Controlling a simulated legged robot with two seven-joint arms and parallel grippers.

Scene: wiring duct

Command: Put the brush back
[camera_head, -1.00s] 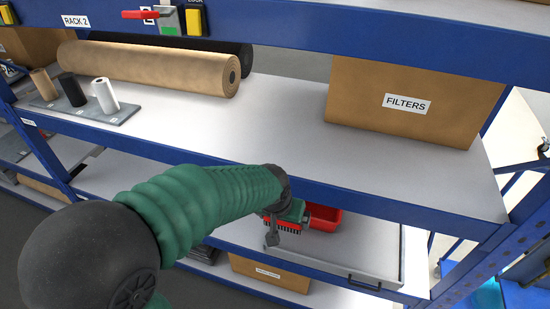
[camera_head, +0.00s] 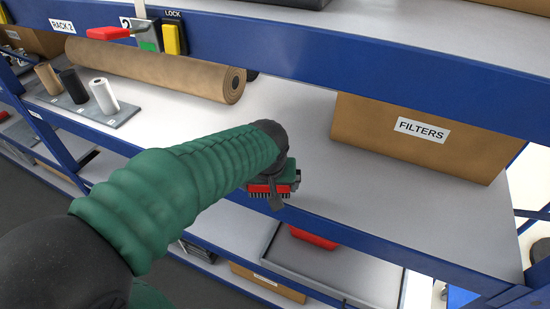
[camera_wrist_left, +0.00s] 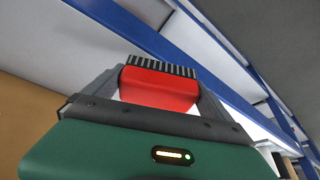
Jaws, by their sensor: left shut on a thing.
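My left gripper (camera_head: 280,188) comes in from the left and is shut on a red brush (camera_head: 262,188) with dark bristles. In the head view the brush shows in front of the middle shelf's blue front edge, with its bristles pointing down. In the left wrist view the red brush body (camera_wrist_left: 158,88) sits between the two grey fingers, with the bristles at its far side. My wrist hides part of the brush in the head view. My right gripper is not in view.
A cardboard box marked FILTERS (camera_head: 420,135) stands on the middle shelf at right. A brown roll (camera_head: 155,70) and small rolls on a grey plate (camera_head: 120,112) are at left. Below is a tray (camera_head: 345,270) holding a red object (camera_head: 313,237). The shelf between roll and box is clear.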

